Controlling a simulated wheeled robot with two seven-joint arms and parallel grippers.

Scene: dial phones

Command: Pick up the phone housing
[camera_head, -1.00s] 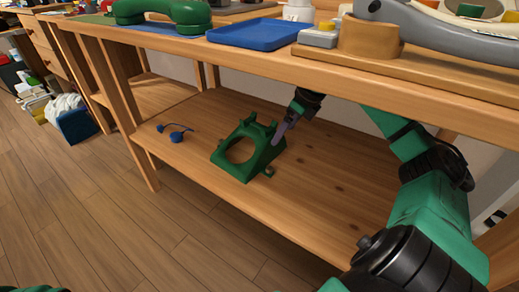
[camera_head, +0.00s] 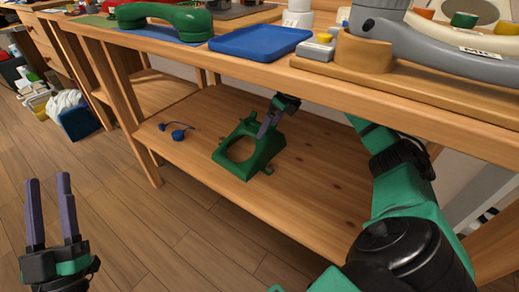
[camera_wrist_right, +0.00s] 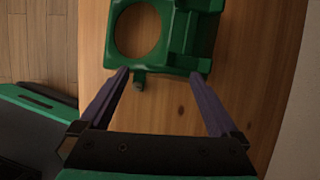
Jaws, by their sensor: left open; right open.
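The green phone housing (camera_head: 236,150), with a large round opening, sits on the lower wooden shelf in the head view. It also shows at the top of the right wrist view (camera_wrist_right: 182,48). My right gripper (camera_head: 266,130) reaches under the tabletop, and its fingers overlap the housing's right side in the head view. In the right wrist view the right gripper (camera_wrist_right: 158,85) is open, its fingers wide apart with the housing's near edge between or just beyond the tips. My left gripper (camera_head: 49,182) is open and empty at the lower left, over the floor.
The tabletop above the shelf holds a blue tray (camera_head: 260,42), a green handset (camera_head: 165,18) and a grey device on a wooden stand (camera_head: 365,55). Blue small parts (camera_head: 178,132) lie left of the housing. The lower shelf (camera_head: 310,170) is clear to the right.

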